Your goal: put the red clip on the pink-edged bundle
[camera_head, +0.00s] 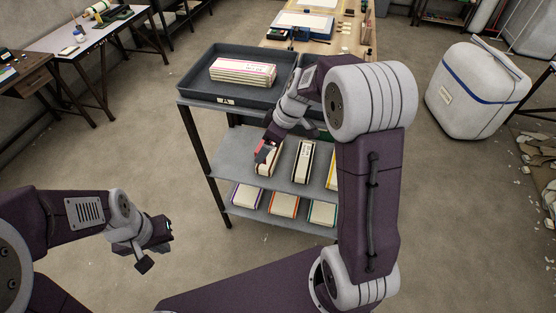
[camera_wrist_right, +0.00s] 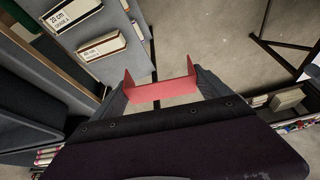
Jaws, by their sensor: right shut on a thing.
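The pink-edged bundle (camera_head: 243,72), a pale stack with pink along its edge, lies in the grey tray (camera_head: 199,92) on top of the rack. My right gripper (camera_head: 266,151) is in front of the middle shelf, below and to the right of that bundle. It is shut on the red clip (camera_wrist_right: 162,92), a wide U shape whose two prongs point away from the wrist in the right wrist view. The clip (camera_head: 262,153) also shows small in the head view. My left gripper (camera_head: 154,248) hangs empty over the floor at the left, with its fingers apart.
Other bundles stand on the rack's middle shelf, including a dark-edged one (camera_head: 303,162). The lower shelf holds purple-edged (camera_head: 247,195), orange-edged (camera_head: 284,205) and teal-edged (camera_head: 322,213) ones. My right arm hides the rack's right side. A white cooler (camera_head: 478,85) stands at right.

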